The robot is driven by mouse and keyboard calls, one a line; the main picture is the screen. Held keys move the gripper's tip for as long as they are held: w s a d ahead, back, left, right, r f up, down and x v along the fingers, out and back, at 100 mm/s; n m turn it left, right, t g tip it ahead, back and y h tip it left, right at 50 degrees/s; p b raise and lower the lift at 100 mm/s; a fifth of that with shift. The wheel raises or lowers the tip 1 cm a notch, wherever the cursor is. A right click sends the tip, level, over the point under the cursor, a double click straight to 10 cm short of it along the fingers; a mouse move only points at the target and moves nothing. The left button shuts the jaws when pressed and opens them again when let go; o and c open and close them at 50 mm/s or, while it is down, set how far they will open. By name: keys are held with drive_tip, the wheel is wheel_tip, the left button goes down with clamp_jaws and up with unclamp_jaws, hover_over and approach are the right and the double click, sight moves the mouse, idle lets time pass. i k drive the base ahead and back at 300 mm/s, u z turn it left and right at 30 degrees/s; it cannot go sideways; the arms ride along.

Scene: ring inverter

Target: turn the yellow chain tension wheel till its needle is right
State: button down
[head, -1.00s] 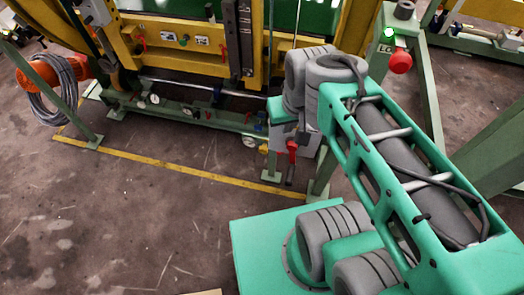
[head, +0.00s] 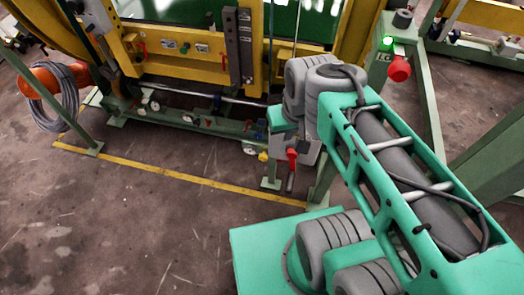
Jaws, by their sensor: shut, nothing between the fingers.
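A small yellow spot (head: 263,156) low on the green frame, just left of my arm, may be the yellow chain tension wheel; it is too small to be sure. A white round dial (head: 249,149) sits just left of it. Its needle cannot be read from here. My arm's grey wrist joints (head: 303,88) and a teal link (head: 281,118) are above and slightly right of the yellow spot. My gripper cannot be made out; the arm seems to hide it.
A grey box with a red lever (head: 291,158) hangs below my wrist. Other dials (head: 154,105) line the low green rail. A post with a green lamp (head: 387,41) and red button (head: 399,69) stands right. Coiled cable (head: 55,100) hangs left. Floor is clear in front.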

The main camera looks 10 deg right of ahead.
sight(263, 156)
drive_tip(key=z, duration=1.85)
drive_tip(key=k, duration=1.25)
drive_tip(key=u, duration=2.1)
drive_tip(key=i, duration=0.5)
drive_tip(key=u, duration=0.05)
